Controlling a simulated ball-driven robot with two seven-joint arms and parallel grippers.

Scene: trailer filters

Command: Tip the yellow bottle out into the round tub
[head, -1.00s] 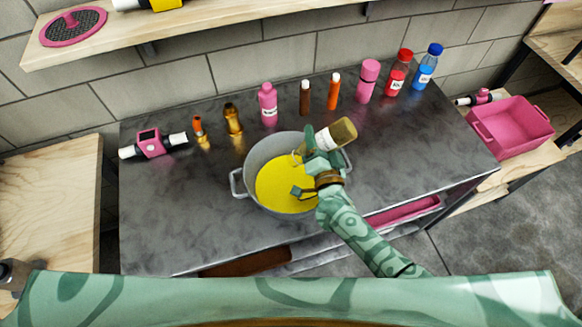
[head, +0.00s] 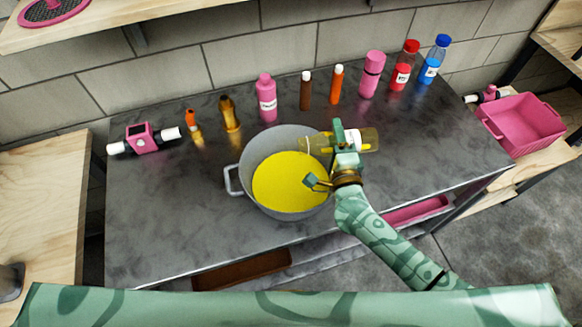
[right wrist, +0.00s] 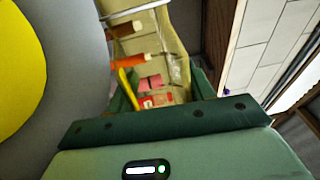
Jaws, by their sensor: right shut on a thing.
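The round tub (head: 283,137) is a grey two-handled pot on the dark counter. Yellow contents (head: 290,182) cover its bottom. My right gripper (head: 344,152) is shut on the yellow bottle (head: 366,140), a clear yellowish bottle with a white label. The bottle lies nearly level at the tub's right rim, its neck pointing left over the tub. I see no clear stream from its mouth. In the right wrist view the bottle (right wrist: 172,42) shows between the fingers, with the tub's grey wall (right wrist: 75,50) at the left. My left gripper is not in view.
Several bottles line the counter's back, among them a pink one (head: 267,98), a red one (head: 404,66) and a blue one (head: 434,60). A pink device (head: 141,138) lies at the left. A pink bin (head: 518,124) stands at the right. The counter's left front is clear.

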